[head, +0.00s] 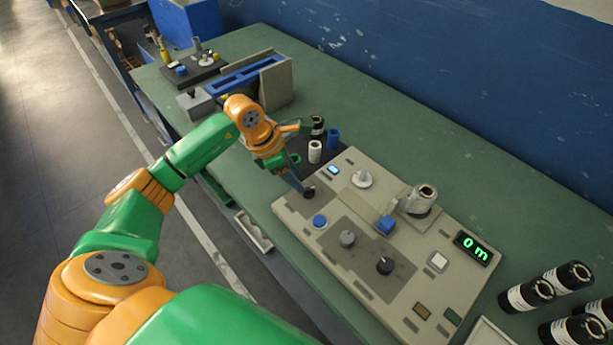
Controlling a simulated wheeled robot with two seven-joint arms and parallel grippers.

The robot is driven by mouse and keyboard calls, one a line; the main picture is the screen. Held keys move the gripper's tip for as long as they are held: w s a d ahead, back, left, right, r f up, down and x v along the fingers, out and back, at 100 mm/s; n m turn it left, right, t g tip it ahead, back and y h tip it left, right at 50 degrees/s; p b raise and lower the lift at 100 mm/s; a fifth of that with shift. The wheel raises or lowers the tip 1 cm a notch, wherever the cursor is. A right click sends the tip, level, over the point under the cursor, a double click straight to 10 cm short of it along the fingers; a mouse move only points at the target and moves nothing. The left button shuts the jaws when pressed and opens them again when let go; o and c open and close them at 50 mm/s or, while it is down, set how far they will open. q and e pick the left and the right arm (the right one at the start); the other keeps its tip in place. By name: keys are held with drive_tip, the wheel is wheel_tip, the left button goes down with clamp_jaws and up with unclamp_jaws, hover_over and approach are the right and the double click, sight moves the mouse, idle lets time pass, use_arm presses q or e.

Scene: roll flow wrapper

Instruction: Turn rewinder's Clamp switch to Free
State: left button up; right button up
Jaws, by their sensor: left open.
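The rewinder (405,290) is a beige panel on the green bench, with a green "0 m" display (474,247). It carries a small black knob (308,192) at its left corner, a grey knob (347,239) and a larger black knob (384,266). Their labels are too small to read, so I cannot tell which is the Clamp switch or how it is set. My left gripper (298,157) is open above the panel's left end. One finger points down close to the small black knob; I cannot tell if they touch. My right gripper is out of view.
A blue button (319,221), white disc (362,180), blue block (385,225) and grey spindle (420,199) stand on the panel. Small rolls (315,151) stand on a dark mat behind the gripper. Several black rolls (527,294) lie at right. The bench is clear toward the blue wall.

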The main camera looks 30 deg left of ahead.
sight(308, 191)
use_arm(q)
drive_tip(key=x, duration=0.4)
drive_tip(key=shift+d+r, duration=0.1)
drive_tip(key=shift+w+f, duration=0.1)
drive_tip(key=shift+f, duration=0.15)
drive_tip(key=shift+r, duration=0.1)
clamp_jaws()
